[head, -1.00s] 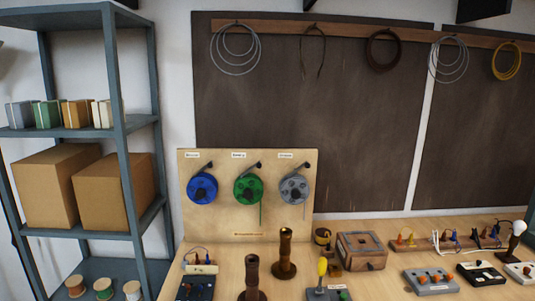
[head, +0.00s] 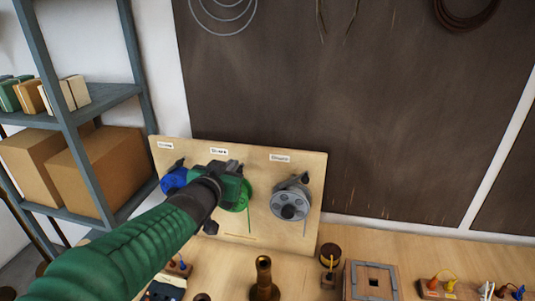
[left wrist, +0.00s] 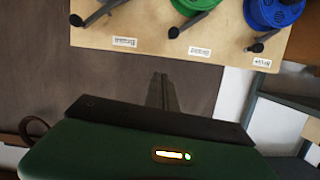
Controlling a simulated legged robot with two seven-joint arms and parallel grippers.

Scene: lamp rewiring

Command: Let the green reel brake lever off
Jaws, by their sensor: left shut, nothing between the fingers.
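The green reel (head: 244,200) hangs on the upright wooden board, mostly covered by my left arm in the head view. In the left wrist view, the green reel (left wrist: 196,5) shows at the top edge. Its dark brake lever (left wrist: 187,25) slants beside it, above its label. My left gripper (left wrist: 161,76) is shut and empty, its fingertips in front of the board's edge and apart from the lever in the picture. In the head view, my left gripper (head: 232,168) covers the lever area; contact cannot be told there. My right gripper is not in view.
The blue reel (head: 174,180) and the grey reel (head: 290,201) flank the green one, each with its own lever. A shelf with cardboard boxes (head: 95,170) stands at left. The bench holds a brass post (head: 263,275) and a wooden box (head: 371,281).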

